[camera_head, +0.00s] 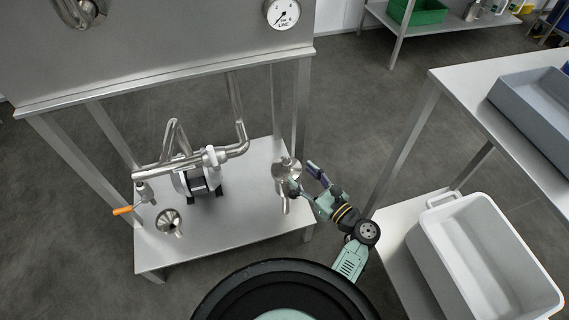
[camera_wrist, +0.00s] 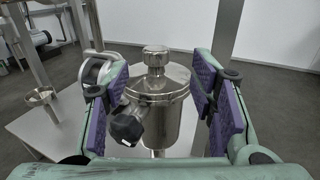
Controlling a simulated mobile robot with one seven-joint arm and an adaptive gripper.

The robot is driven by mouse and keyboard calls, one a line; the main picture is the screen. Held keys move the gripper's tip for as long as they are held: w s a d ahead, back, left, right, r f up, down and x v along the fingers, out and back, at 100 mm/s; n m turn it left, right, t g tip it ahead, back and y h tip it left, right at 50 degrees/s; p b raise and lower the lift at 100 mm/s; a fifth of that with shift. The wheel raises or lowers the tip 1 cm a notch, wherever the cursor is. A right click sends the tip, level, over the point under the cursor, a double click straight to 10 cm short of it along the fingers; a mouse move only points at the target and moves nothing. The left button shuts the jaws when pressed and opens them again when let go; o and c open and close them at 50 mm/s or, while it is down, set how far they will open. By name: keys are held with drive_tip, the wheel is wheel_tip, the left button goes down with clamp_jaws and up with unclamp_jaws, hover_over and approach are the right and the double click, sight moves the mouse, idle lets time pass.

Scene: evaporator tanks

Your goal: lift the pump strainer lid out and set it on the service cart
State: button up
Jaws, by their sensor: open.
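The pump strainer is a steel pot (camera_wrist: 172,125) on the low platform under the tank. Its round lid (camera_wrist: 160,82) is on top, with a ribbed knob (camera_wrist: 155,56) at its centre. In the head view the lid (camera_head: 284,165) shows at the platform's right side, partly hidden by my gripper (camera_head: 303,179). My gripper is open, and its purple pads stand left and right of the lid in the wrist view (camera_wrist: 162,88). Nothing is held. I cannot tell how far ahead the lid is. A two-level steel stand at the right, likely the service cart (camera_head: 460,85), has a bare top left part.
A grey tray (camera_head: 528,112) occupies the cart top's right part; a white bin (camera_head: 440,250) stands on its lower shelf. A black knob (camera_wrist: 126,128) sits before the pot. A pump (camera_head: 200,178), pipes, a funnel (camera_head: 169,222) and an orange-handled valve (camera_head: 124,210) are left. The tank (camera_head: 150,50) overhangs behind.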

sight(290, 165)
drive_tip(key=p+x, duration=0.1)
drive_tip(key=x, duration=0.6)
drive_tip(key=shift+a+r, duration=0.2)
drive_tip(key=shift+a, duration=0.05)
drive_tip(key=shift+c, duration=0.3)
clamp_jaws()
